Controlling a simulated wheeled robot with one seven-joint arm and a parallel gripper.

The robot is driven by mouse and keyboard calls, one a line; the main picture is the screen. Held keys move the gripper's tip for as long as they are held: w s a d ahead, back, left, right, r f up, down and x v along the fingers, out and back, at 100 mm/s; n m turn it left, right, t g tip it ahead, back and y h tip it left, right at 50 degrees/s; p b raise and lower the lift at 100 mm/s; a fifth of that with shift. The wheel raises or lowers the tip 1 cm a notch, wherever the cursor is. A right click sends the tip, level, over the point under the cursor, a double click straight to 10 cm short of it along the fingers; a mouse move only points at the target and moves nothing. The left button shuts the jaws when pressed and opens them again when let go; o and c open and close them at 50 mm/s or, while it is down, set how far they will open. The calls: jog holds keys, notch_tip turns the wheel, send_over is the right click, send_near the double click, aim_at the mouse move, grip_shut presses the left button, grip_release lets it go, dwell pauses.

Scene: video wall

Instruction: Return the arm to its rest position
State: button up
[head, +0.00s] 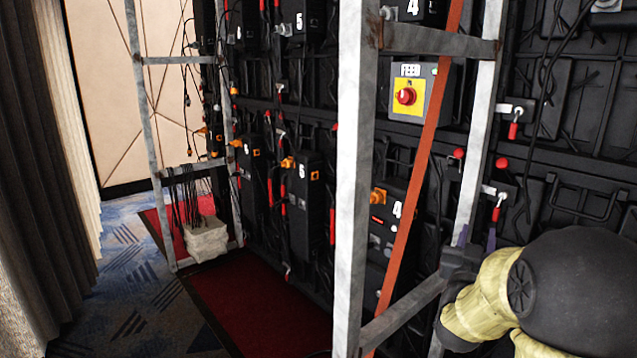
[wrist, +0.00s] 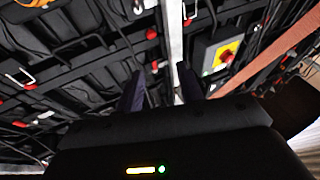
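My gripper (head: 477,236) is at the lower right of the head view, beside the right upright of the metal frame and in front of the black wall panels. In the wrist view my gripper (wrist: 158,82) shows its two dark purple fingers apart, with nothing held between them. A metal upright (wrist: 177,45) stands beyond the fingers. My arm is bent, and its yellowish and black links fill the lower right corner of the head view. I cannot tell whether the gripper touches the frame.
A grey box with a red switch on yellow (head: 405,96) hangs behind the metal frame (head: 352,200). An orange strap (head: 421,170) runs diagonally there. A whitish bin (head: 206,240) holds cables. Red carpet (head: 255,305) lies along the wall; a curtain (head: 40,170) hangs left.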

jog(key=s+a+f+n+g+y+p, duration=0.1)
jog(key=s+a+f+n+g+y, duration=0.1)
jog(key=a+f+g+y, duration=0.25)
jog(key=s+a+f+n+g+y+p, duration=0.1)
jog(key=a+f+n+g+y, duration=0.1)
jog(key=a+f+y, duration=0.35)
jog(key=s+a+f+g, duration=0.2)
jog(key=s+f+g, duration=0.15)
jog(key=s, duration=0.25)
jog(key=s+a+f+n+g+p, duration=0.1)
jog(key=s+a+f+g, duration=0.25)
jog(key=s, duration=0.35)
jog(key=s+a+f+g, duration=0.1)
jog(key=s+f+g, duration=0.25)
jog(key=s, duration=0.25)
notch_tip(320, 180, up, 38)
jog(key=p, duration=3.8)
jog(key=shift+a+t+y, duration=0.15)
jog(key=shift+t+y, duration=0.25)
jog(key=shift+f, duration=0.1)
